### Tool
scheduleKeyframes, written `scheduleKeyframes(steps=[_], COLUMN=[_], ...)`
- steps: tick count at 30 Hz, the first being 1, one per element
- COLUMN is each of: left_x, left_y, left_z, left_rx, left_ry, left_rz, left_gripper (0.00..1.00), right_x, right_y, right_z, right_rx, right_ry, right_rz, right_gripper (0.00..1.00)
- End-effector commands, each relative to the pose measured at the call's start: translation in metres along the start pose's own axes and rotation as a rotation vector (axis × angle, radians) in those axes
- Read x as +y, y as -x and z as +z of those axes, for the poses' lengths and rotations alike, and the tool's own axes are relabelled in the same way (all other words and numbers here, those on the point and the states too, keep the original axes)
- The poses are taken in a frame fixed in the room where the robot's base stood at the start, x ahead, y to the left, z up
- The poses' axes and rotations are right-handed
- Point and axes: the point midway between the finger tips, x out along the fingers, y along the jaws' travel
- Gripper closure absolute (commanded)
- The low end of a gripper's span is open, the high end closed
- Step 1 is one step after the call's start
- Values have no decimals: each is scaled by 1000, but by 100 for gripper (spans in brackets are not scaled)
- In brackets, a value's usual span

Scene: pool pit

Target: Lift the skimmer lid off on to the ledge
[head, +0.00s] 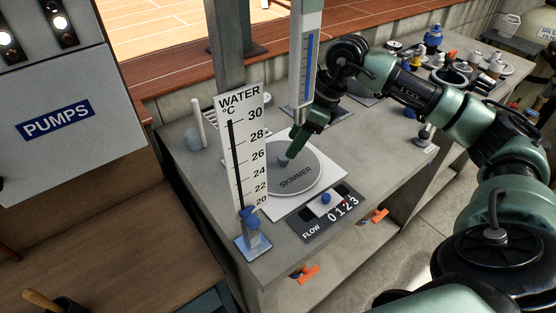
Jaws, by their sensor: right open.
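The skimmer lid (300,183) is a round grey disc lettered SKIMMER, with a small knob (284,160) near its far left side. It lies flat on a white square plate (272,211) on the grey ledge (376,160). My right arm comes in from the right, and its gripper (291,153) points down at the knob. The right gripper is open. Its fingertips are right by the knob, but I cannot tell whether they touch it. My left gripper is not in view.
A WATER thermometer board (243,150) stands close left of the lid, with a tall blue-lined gauge (306,75) behind. A FLOW counter (327,212) sits in front. Bottles and fittings (470,70) crowd the far right. Bare ledge lies right of the lid.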

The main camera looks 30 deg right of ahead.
Motion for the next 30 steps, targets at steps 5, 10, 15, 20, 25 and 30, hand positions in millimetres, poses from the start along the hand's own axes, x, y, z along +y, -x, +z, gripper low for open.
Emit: scheduleKeyframes(steps=[5, 10, 15, 20, 25, 30], left_x=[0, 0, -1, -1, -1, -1], left_y=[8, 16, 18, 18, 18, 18], left_z=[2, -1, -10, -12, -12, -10], left_rx=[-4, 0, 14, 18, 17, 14], left_ry=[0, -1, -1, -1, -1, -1], left_rz=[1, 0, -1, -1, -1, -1], left_gripper=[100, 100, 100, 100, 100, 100], right_x=[-1, -3, -3, -4, -4, -4], right_y=[-20, -47, -61, -62, -62, -61], right_z=[1, 1, 0, 0, 0, 1], right_rx=[1, 1, 0, 0, 0, -2], right_ry=[1, 0, 0, 1, 1, 1], right_rz=[3, 3, 0, -1, -1, -2], right_gripper=[48, 48, 48, 48, 82, 100])
